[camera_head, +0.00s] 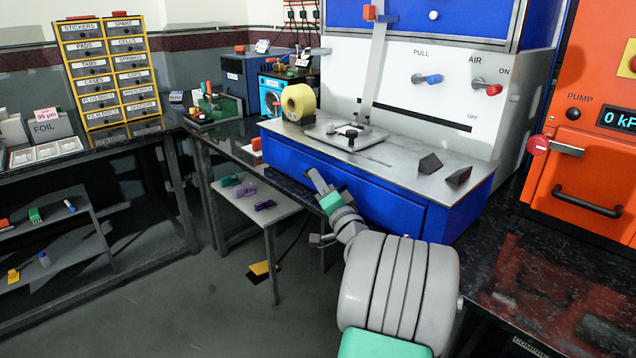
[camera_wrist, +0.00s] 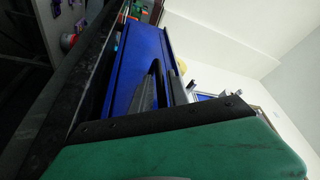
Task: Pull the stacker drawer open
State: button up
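The stacker is the white machine with a blue base. Its drawer (camera_head: 385,192) has a blue front that looks flush with the base. My gripper (camera_head: 313,174) is in front of the left half of this blue front, very close to it. In the wrist view, my dark fingers (camera_wrist: 165,75) point at the blue front (camera_wrist: 138,60). They lie close together in the picture, and I cannot tell whether anything is between them. No handle shows; one may be hidden behind my gripper. I cannot tell contact.
A small grey side table (camera_head: 258,205) with purple and green pieces stands left of my gripper. A dark bench (camera_head: 545,285) with the orange pump cabinet (camera_head: 590,180) is at right. A labelled yellow drawer rack (camera_head: 108,70) is at far left. The floor at lower left is mostly clear.

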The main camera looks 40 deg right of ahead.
jog(key=shift+c, duration=0.4)
grip_shut()
dwell(1.0)
